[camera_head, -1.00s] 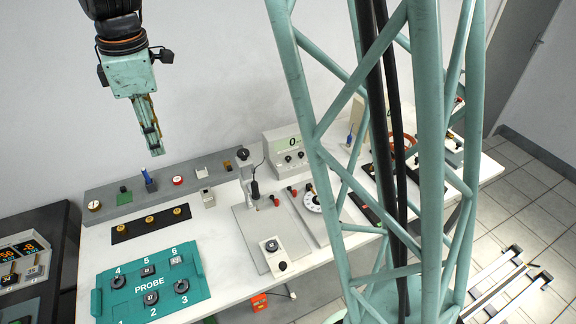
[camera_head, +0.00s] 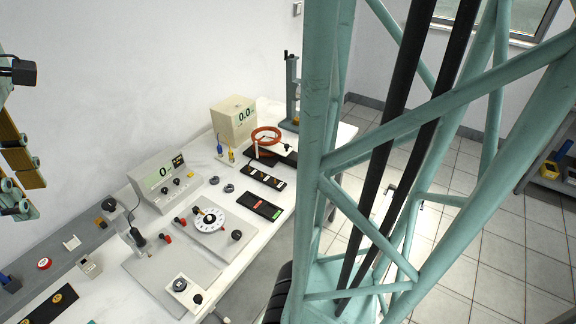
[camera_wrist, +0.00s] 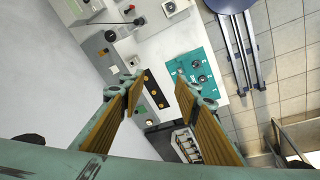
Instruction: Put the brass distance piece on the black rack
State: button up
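My gripper (camera_wrist: 157,88) is open and empty, its two yellow-padded fingers well apart in the wrist view. In the head view only part of it shows, at the left edge, in the air and touching nothing. A black strip with several round brass pieces (camera_wrist: 154,88) shows between and beyond the fingers. Its end (camera_head: 48,304) is cut off at the lower left of the head view. A small brass-coloured piece (camera_head: 100,223) stands on the grey ledge. A black rack-like tray (camera_head: 246,173) with several small pieces lies farther right. I cannot tell which brass piece or black holder is the task's.
A teal probe panel (camera_wrist: 202,80) lies beside the black strip. A white dial (camera_head: 196,222), a meter box (camera_head: 151,187), a cream display box (camera_head: 222,124) and an orange ring (camera_head: 266,132) crowd the bench.

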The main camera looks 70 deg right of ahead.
jog(key=s+d+m, duration=0.2)
jog(key=s+m, duration=0.2)
jog(key=s, duration=0.7)
jog(key=s+d+r+m+t, duration=0.1)
jog(key=s+d+m, duration=0.2)
jog(key=s, duration=0.9)
jog(key=shift+d+r+m, duration=0.15)
jog(key=shift+m, duration=0.85)
jog(key=shift+w, duration=0.1)
notch_tip(320, 180, down, 18)
jog(key=b, duration=1.8)
jog(key=shift+f+b, duration=0.25)
jog(key=shift+b, duration=0.15)
jog(key=shift+d+r, duration=0.1)
jog(key=shift+r, duration=0.05)
